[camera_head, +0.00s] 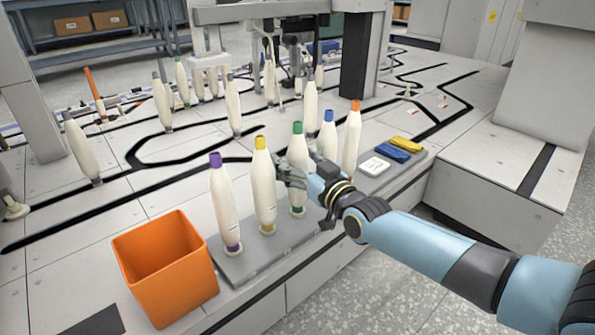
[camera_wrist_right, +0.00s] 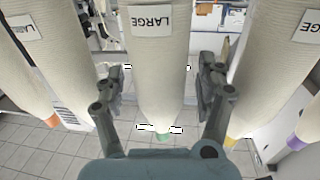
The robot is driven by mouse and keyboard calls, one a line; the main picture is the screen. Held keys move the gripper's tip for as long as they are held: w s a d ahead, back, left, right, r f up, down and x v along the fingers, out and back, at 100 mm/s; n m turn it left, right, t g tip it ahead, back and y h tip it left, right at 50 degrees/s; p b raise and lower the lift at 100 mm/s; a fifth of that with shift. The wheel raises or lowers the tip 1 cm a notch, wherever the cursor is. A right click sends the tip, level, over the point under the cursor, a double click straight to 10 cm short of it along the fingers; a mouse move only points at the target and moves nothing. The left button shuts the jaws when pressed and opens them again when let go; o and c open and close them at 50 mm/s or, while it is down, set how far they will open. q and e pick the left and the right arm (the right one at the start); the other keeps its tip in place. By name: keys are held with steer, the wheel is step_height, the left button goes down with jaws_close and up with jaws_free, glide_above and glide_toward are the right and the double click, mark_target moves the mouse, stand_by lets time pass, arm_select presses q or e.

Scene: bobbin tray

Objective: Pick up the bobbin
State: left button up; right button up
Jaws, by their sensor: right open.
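A row of cream bobbins with coloured tips stands upright on a grey tray (camera_head: 262,258): purple (camera_head: 222,200), yellow (camera_head: 264,190), green (camera_head: 298,150), blue (camera_head: 327,140) and orange (camera_head: 351,145). My right gripper (camera_head: 305,174) is at the green-tipped bobbin, about mid-height. In the right wrist view, that bobbin (camera_wrist_right: 160,75), labelled LARGE, stands between the open fingers (camera_wrist_right: 160,92), with gaps visible on both sides. The yellow-tipped bobbin (camera_wrist_right: 262,70) is close to one finger. The left gripper is not in view.
An orange bin (camera_head: 165,270) stands left of the tray. More bobbins (camera_head: 234,105) stand on the black-lined table behind. Neighbouring bobbins leave little side room.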

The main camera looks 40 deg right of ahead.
steer(key=c, duration=1.4)
